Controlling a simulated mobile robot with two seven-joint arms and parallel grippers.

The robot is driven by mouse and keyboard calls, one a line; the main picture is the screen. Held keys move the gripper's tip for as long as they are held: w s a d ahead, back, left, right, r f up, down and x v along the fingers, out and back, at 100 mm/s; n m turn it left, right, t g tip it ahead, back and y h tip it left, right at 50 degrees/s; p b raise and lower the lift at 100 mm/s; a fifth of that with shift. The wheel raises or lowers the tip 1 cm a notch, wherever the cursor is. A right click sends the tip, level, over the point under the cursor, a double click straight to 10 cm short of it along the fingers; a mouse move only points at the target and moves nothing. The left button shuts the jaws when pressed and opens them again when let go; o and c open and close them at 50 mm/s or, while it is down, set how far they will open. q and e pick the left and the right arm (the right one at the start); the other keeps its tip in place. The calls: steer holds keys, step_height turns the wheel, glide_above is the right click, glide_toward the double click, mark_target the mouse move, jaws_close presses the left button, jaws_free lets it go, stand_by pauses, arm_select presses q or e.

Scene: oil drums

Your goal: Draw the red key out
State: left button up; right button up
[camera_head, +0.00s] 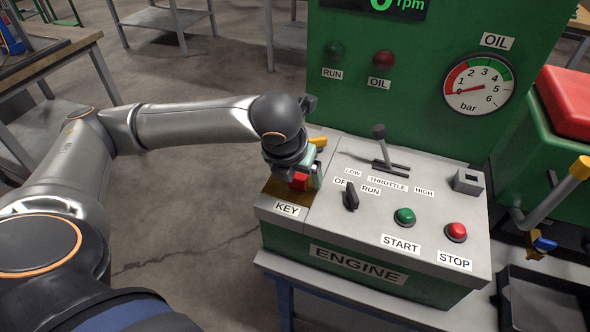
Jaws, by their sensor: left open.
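The red key (299,181) is at the key position on the left end of the engine control panel (330,222), just above the KEY label (287,209). My left gripper (311,176) is over that corner, pointing down, with its fingers close around or beside the red key. It is open. The gripper and wrist hide part of the key and its slot, so I cannot tell whether the fingers touch it. My right gripper is not in view.
The panel carries a black OFF/RUN switch (351,196), a throttle lever (380,145), a green START button (405,216) and a red STOP button (456,232). A green gauge panel (420,110) rises behind. A black tray (545,300) lies at lower right.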

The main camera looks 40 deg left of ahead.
arm_select(q)
steer(key=shift+f, duration=0.15)
jaws_close()
stand_by(0.7)
